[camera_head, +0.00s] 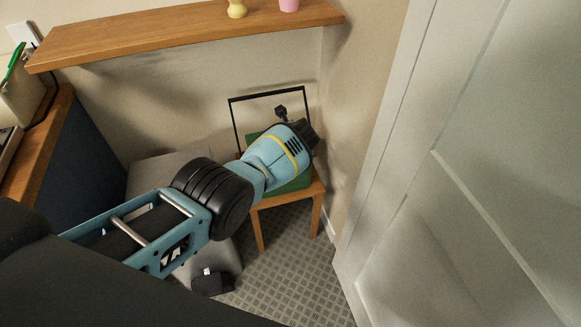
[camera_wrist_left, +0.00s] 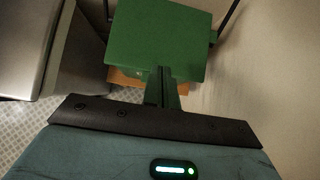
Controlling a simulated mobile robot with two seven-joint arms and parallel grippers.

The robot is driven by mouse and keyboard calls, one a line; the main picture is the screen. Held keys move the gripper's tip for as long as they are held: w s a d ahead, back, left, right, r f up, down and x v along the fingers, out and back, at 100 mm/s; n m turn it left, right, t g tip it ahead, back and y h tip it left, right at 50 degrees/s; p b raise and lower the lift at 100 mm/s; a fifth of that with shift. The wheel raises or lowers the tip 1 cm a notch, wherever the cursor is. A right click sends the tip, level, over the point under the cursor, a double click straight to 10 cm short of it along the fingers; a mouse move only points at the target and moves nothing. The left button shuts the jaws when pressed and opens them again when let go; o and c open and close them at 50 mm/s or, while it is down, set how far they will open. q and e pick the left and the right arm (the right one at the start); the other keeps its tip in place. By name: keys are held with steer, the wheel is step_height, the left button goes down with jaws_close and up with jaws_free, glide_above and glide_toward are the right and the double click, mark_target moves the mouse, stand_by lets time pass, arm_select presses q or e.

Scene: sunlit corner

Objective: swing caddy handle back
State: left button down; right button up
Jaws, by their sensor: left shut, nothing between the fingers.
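The green caddy (camera_wrist_left: 155,35) is a box on a small wooden stool (camera_head: 258,203). In the head view my left wrist covers most of the caddy (camera_head: 252,139). Its thin black handle (camera_head: 268,93) is a square frame standing up above the caddy, close to the wall. In the wrist view parts of the handle's side bars (camera_wrist_left: 229,15) show at the caddy's left and right. My left gripper (camera_wrist_left: 161,75) is shut and empty, over the near edge of the caddy. In the head view its fingers are hidden. Contact cannot be told. My right gripper is not in view.
A wooden shelf (camera_head: 180,35) hangs on the wall above, with a yellow and a pink object on it. A grey seat-like block (camera_head: 150,172) stands left of the stool. A white door (camera_head: 470,150) is on the right.

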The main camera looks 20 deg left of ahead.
arm_select(q)
steer(key=s+d+f, duration=0.2)
steer(key=s+f, duration=0.1)
steer(key=f, duration=0.3)
steer(key=shift+s+d, duration=0.25)
steer(key=shift+s, duration=0.1)
